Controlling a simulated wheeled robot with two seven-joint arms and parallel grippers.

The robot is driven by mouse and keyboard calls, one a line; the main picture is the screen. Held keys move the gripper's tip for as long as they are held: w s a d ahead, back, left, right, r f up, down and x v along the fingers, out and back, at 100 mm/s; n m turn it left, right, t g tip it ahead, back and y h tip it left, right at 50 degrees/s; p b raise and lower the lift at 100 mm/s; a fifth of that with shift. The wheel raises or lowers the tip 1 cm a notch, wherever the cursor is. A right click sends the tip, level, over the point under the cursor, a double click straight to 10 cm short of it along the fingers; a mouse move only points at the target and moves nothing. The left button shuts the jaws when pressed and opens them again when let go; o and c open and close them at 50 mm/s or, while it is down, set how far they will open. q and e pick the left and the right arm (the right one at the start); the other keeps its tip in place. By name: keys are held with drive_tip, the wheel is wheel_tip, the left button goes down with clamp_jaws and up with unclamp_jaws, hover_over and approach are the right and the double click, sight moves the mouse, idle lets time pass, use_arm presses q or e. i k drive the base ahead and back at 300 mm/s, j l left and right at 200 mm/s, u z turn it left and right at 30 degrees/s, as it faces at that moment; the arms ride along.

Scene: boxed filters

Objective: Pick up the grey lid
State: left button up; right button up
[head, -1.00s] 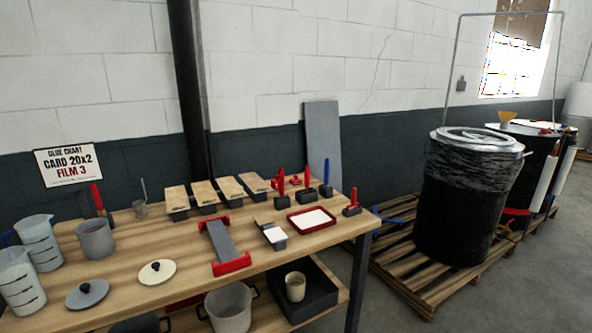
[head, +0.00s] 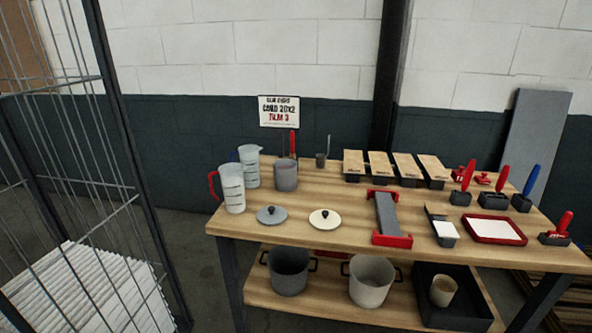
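The grey lid (head: 272,215) is a round disc with a dark knob. It lies flat on the wooden table (head: 345,237) near its front left edge. A cream lid (head: 325,219) with a dark knob lies just to its right. Neither of my grippers shows in the head view.
Two measuring jugs (head: 231,188) and a grey pot (head: 286,175) stand behind the grey lid. A red-ended grey tool (head: 388,218) lies to the right. Pots (head: 289,271) stand on the lower shelf. A wire cage (head: 85,190) with stacked white sheets stands left.

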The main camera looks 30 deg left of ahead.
sight(270, 216)
drive_tip(key=u, duration=1.1)
